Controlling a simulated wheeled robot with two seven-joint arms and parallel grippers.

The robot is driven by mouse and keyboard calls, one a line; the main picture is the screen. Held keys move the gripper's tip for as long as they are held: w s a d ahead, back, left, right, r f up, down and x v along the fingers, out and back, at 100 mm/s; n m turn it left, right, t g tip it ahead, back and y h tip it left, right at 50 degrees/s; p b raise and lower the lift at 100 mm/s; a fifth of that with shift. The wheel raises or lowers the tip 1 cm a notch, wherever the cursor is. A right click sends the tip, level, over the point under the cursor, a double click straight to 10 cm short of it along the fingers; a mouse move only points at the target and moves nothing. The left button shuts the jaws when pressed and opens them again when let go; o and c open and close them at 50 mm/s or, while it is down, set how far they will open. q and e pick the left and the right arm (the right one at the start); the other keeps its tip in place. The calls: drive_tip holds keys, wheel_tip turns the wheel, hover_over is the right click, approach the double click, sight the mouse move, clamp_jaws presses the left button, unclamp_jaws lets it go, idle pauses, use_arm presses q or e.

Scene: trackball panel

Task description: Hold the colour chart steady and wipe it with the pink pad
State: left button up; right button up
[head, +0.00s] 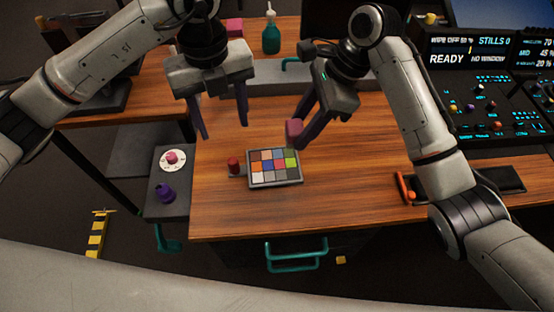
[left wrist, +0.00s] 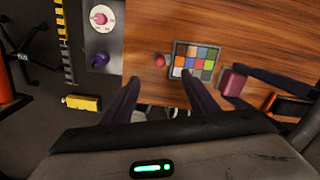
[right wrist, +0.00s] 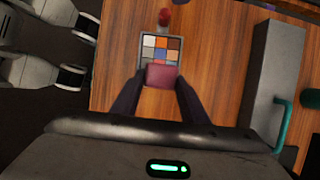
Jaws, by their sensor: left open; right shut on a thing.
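The colour chart (head: 274,169) lies flat on the wooden table, a grey-framed board of coloured squares with a red knob (head: 233,163) on a tab at its left. It also shows in the left wrist view (left wrist: 196,61) and the right wrist view (right wrist: 160,47). My right gripper (head: 300,138) is shut on the pink pad (head: 294,132), held above and just beyond the chart's far edge, apart from it in the head view. The pad shows in the right wrist view (right wrist: 161,75), hiding part of the chart. My left gripper (head: 224,131) is open and empty, above the table behind the red knob.
A side panel (head: 171,206) with a pink ball on a white dial (head: 172,159) and a purple knob (head: 165,193) stands left of the table. A green bottle (head: 271,36) stands at the back. An orange-handled item (head: 403,188) lies right. The table between is clear.

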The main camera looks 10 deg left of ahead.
use_arm(q)
drive_tip(key=shift+r+p, duration=1.25)
drive_tip(key=shift+r, duration=0.75)
use_arm(e)
drive_tip(key=shift+r, duration=1.35)
drive_tip(key=shift+r+p, duration=0.75)
drive_tip(key=shift+r, duration=0.05)
use_arm(q)
drive_tip(key=shift+r, duration=1.95)
use_arm(e)
drive_tip(key=shift+f, duration=0.15)
